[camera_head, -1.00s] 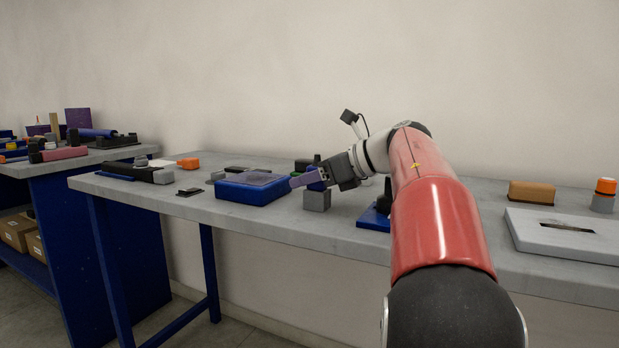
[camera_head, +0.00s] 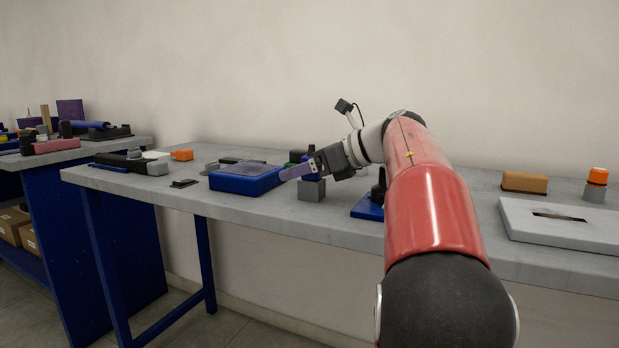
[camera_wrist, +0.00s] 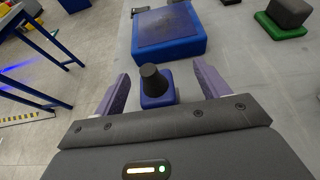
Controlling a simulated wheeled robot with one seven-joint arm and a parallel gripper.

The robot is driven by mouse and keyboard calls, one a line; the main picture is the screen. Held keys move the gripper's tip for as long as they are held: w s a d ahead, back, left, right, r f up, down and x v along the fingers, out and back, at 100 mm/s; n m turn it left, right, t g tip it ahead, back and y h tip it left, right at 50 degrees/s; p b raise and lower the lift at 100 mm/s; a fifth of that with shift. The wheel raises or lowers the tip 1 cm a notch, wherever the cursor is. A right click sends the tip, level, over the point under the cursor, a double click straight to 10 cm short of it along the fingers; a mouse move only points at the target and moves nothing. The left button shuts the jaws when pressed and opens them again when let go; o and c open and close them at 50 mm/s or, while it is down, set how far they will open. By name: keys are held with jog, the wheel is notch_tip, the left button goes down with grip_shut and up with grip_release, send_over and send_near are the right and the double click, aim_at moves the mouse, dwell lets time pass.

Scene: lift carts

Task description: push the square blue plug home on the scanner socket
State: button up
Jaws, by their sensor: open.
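The square blue plug (camera_wrist: 158,100) with a black tapered knob (camera_wrist: 154,80) shows in the wrist view between the two purple fingers of my gripper (camera_wrist: 158,88). The fingers stand apart, with a visible gap on each side of the plug. In the head view my gripper (camera_head: 300,170) is at a grey block (camera_head: 311,190) on the bench, which looks like the socket. The fingers hide most of the plug there. How deep the plug sits in the block cannot be seen.
A blue box (camera_head: 240,187) lies just left of the gripper; it also shows ahead in the wrist view (camera_wrist: 168,45). A dark block on a green base (camera_wrist: 288,14) is at the far right there. A blue-based fixture (camera_head: 367,208) stands near my arm. A white panel (camera_head: 560,226) lies right.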

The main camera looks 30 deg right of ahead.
jog(key=shift+s+d+r, duration=0.1)
jog(key=shift+p+v, duration=0.55)
jog(key=shift+v, duration=1.75)
jog(key=v, duration=0.7)
jog(key=shift+s+d+r+p, duration=0.1)
jog(key=shift+s+d+p, duration=0.15)
jog(key=shift+s+p, duration=0.1)
